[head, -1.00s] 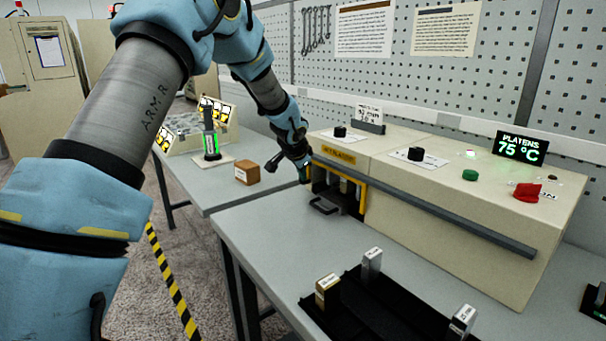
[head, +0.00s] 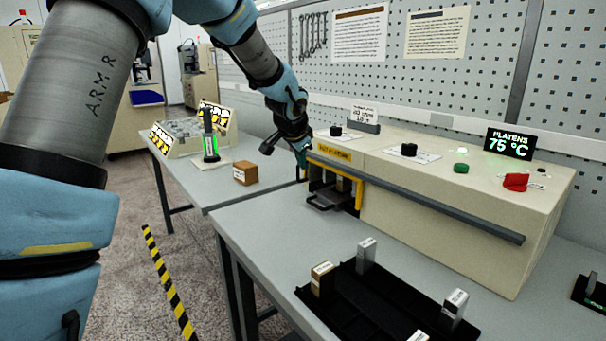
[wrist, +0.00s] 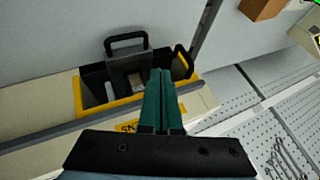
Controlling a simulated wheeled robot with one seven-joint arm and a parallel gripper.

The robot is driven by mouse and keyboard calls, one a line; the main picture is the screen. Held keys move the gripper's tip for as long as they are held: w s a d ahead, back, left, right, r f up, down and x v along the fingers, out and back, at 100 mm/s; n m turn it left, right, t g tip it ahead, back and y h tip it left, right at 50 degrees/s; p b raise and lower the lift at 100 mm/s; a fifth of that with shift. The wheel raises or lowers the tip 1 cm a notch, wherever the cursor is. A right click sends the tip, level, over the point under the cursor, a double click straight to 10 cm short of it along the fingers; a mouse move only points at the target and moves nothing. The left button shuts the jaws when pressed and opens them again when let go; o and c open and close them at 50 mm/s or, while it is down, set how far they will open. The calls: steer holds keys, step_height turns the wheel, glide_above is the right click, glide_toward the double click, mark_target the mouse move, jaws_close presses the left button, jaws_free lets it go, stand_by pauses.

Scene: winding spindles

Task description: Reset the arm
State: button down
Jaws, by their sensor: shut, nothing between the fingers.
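My gripper (head: 303,158) is at the left end of the beige press machine (head: 450,205), close to its yellow-framed opening (head: 357,192). In the wrist view its two green fingers (wrist: 164,100) are together with nothing between them, and they point toward the opening. Inside the yellow-edged opening, the wrist view shows a dark tray with a black handle (wrist: 126,42) and a pale block (wrist: 126,80). The handle also shows in the head view (head: 328,200). Whether the fingertips touch the frame cannot be told.
A black rack (head: 375,300) with several small labelled blocks stands on the front table. A brown box (head: 246,174) and a green-lit device (head: 210,145) are on the left table. A grey bar (head: 440,205) runs along the machine's front. A pegboard wall (head: 340,80) stands behind.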

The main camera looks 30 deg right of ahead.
steer(key=s+a+f+n+y, duration=0.1)
steer(key=a+n, duration=0.1)
steer(key=a, duration=0.6)
steer(key=s+a+f+n+g+y, duration=0.1)
steer(key=a+n, duration=0.2)
steer(key=a, duration=0.6)
steer(key=s+a+f+n+y, duration=0.1)
steer(key=s+a+n, duration=0.1)
steer(key=a, duration=0.6)
steer(key=s+a+f+n+g+y, duration=0.1)
steer(key=s+a+f+n+g, duration=0.2)
steer(key=s+a+n, duration=0.5)
steer(key=s+a+f, duration=0.1)
steer(key=s+a, duration=0.5)
steer(key=a, duration=0.3)
steer(key=shift+f+n, duration=0.15)
steer(key=shift+n, duration=0.15)
